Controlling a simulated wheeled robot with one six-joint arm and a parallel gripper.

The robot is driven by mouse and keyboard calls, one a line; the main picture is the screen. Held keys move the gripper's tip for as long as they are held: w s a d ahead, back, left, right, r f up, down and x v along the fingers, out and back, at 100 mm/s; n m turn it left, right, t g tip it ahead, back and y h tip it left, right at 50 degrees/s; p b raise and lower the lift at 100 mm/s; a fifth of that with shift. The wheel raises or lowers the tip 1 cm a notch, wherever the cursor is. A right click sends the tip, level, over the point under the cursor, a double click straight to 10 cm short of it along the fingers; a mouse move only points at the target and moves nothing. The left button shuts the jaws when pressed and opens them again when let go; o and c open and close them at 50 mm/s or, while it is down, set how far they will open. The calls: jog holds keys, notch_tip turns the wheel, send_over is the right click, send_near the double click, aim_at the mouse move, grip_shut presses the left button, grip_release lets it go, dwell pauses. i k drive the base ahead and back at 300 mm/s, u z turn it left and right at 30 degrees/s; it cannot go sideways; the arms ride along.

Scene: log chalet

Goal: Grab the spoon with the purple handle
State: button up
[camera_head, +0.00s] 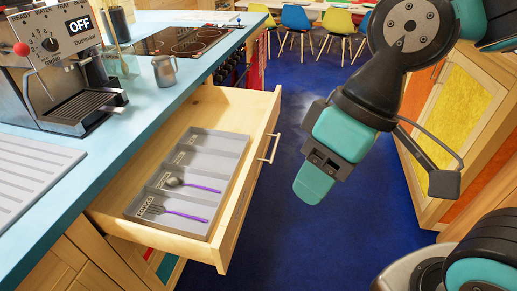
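The spoon with the purple handle (200,187) lies in a compartment of the grey cutlery tray (229,204), its grey bowl to the left and its handle to the right. The tray sits inside the open wooden drawer (218,107). A second purple-handled utensil (184,214), which looks like a fork, lies in the nearest compartment. My gripper (314,186) is to the right of the drawer, above the blue floor and apart from the spoon. Its teal fingertip end points down; the finger gap is not visible from this side.
A blue counter (128,124) with an espresso machine (60,70) and a metal pitcher (164,71) stands left of and above the drawer. The drawer's handle (270,148) sticks out to the right. Cabinets (460,100) stand on the right. Blue floor lies between.

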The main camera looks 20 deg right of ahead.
aim_at(172, 181)
jog(key=u, duration=0.55)
jog(key=k, duration=1.3)
jog(key=i, duration=0.45)
jog(key=z, duration=0.7)
jog(key=i, duration=0.7)
jog(key=u, duration=0.6)
jog(key=i, duration=0.7)
jog(key=u, duration=0.9)
